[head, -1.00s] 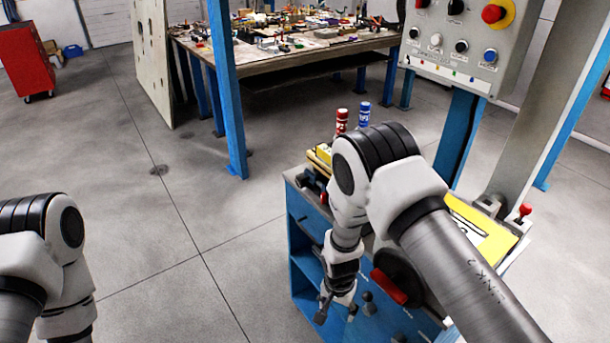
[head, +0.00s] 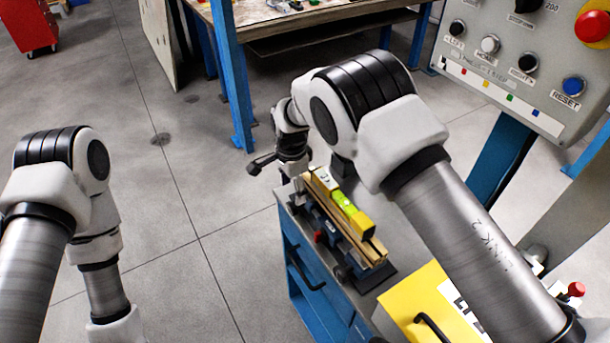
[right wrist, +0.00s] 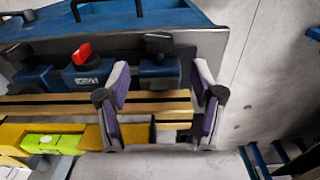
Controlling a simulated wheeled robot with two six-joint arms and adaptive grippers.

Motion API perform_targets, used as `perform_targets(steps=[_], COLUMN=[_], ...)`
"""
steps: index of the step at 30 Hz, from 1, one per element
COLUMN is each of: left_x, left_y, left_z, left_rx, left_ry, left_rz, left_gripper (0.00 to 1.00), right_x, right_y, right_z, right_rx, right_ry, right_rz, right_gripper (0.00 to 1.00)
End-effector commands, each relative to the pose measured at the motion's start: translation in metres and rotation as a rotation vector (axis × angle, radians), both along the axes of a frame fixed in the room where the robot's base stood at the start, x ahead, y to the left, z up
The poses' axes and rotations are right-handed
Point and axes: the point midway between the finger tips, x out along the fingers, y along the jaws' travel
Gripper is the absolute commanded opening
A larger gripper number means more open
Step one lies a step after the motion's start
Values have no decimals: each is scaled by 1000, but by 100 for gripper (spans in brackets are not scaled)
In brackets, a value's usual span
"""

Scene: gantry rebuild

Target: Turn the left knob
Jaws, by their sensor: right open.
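A blue vise (head: 335,240) on the bench grips wooden strips with a yellow spirit level (head: 352,213) lying along them. In the right wrist view the vise (right wrist: 85,75) carries a black knob (right wrist: 158,45) toward the right, a red handle (right wrist: 82,53) in the middle and another black knob (right wrist: 18,50) at the left edge. My right gripper (head: 268,166) is over the far end of the vise. In the right wrist view its two fingers (right wrist: 160,72) are spread and empty, with the right-hand black knob between and beyond them. My left gripper is out of frame.
A yellow case (head: 410,300) with a black handle lies on the near bench top. A grey control panel (head: 500,70) with several buttons stands at the upper right. A blue post (head: 232,80) and worktable are behind. The floor left of the bench is clear.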

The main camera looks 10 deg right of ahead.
Motion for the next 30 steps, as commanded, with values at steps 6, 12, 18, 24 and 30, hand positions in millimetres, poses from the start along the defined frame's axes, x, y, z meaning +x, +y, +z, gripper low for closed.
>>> perform_targets(steps=[6, 12, 18, 24, 30], left_x=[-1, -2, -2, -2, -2], left_y=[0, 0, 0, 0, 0], left_z=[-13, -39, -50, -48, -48], left_rx=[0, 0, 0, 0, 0], left_ry=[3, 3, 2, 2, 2], left_rz=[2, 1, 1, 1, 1], left_gripper=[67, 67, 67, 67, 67], right_x=[-1, -2, -1, -1, -2], right_y=[0, 0, 1, 1, 0], right_z=[-18, -60, -80, -78, -78], right_rx=[0, 0, -1, -1, -1], right_ry=[1, 1, -1, -1, 1], right_rz=[2, 2, 2, 2, 2], right_gripper=[67, 67, 67, 67, 8])
